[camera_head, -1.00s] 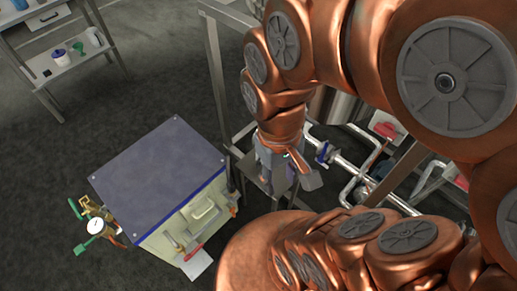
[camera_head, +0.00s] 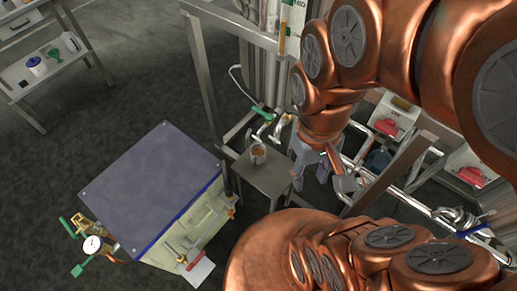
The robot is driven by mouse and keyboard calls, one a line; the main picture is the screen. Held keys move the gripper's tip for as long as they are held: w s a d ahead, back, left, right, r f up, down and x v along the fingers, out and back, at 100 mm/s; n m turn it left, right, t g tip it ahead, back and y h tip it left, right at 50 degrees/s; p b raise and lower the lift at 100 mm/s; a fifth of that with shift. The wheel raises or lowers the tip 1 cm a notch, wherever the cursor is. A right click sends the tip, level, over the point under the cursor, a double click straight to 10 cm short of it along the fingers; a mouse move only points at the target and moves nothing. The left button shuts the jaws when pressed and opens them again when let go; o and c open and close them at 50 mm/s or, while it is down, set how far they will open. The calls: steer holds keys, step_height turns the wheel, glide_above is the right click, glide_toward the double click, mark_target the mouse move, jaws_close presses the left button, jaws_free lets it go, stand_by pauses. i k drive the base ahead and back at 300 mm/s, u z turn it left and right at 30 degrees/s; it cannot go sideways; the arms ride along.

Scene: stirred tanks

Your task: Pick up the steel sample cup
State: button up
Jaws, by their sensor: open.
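The steel sample cup (camera_head: 258,154) stands upright on a small grey metal stand (camera_head: 262,180), and something brownish shows inside it. A tap with a green handle is just above and behind it. My gripper (camera_head: 333,182) is open and to the right of the cup, apart from it. My arm reaches in from the right and hides part of the pipework behind the gripper. Nothing shows between the fingers.
A cabinet with a dark top (camera_head: 150,190) stands left of the stand, with a gauge (camera_head: 92,244) on its side. Steel frame posts (camera_head: 200,80) and pipes (camera_head: 405,200) crowd the back and right. A shelf (camera_head: 45,70) stands far left, with open floor between.

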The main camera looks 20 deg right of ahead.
mark_target(257, 150)
steer(key=u, duration=0.55)
steer(key=k, duration=1.3)
steer(key=u, duration=0.75)
steer(key=i, duration=0.75)
steer(key=u, duration=0.35)
